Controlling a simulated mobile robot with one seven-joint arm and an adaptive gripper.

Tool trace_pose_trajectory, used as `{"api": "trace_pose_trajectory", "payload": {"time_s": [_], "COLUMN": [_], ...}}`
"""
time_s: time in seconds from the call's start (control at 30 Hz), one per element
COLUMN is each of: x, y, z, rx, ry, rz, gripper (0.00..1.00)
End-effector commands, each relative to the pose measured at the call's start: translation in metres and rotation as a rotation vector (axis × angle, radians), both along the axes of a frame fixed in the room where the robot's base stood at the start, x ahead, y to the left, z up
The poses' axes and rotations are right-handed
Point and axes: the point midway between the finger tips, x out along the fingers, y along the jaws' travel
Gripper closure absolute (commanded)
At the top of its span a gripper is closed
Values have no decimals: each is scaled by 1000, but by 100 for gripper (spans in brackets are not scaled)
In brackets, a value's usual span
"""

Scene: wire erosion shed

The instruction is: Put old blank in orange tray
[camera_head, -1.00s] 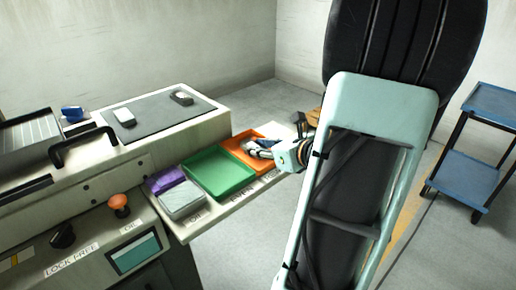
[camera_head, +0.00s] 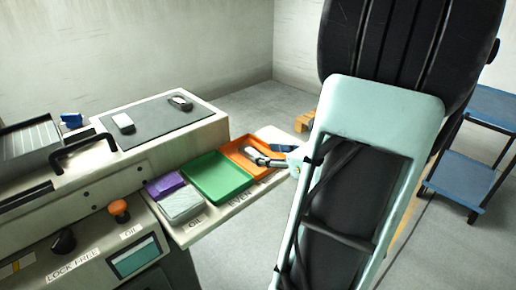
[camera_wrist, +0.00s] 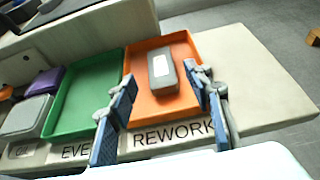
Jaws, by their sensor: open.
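A grey block with a white label (camera_wrist: 162,72), which looks like the old blank, lies in the orange tray (camera_wrist: 145,107) in the wrist view. My gripper (camera_wrist: 158,78) is open, with one blue-padded finger on each side of the block and a gap between each finger and it. The fingers point toward the tray. In the head view my gripper (camera_head: 262,156) is over the orange tray (camera_head: 236,147) and hides much of its inside. I cannot make out the block there.
A green tray (camera_head: 217,178) is left of the orange one, then a purple box (camera_head: 167,185) and a grey-lidded box (camera_head: 181,206). A blue cart (camera_head: 462,180) stands at right.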

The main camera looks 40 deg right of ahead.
Motion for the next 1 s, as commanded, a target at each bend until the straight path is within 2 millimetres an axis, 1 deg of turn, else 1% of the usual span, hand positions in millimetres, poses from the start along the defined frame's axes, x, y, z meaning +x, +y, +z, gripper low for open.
{"api": "trace_pose_trajectory", "payload": {"time_s": [0.03, 0.1, 0.2, 0.33, 0.5, 1.0], "x": [-11, -24, -40, -53, -59, -59], "y": [-2, -3, -4, -4, -4, -4], "z": [8, 13, 19, 23, 25, 24], "rx": [-1, -2, -1, 0, 0, -1], "ry": [0, 0, 1, 0, 0, 0], "rz": [-5, -4, -3, -1, 1, 1], "gripper": [54, 54, 54, 54, 54, 54]}}
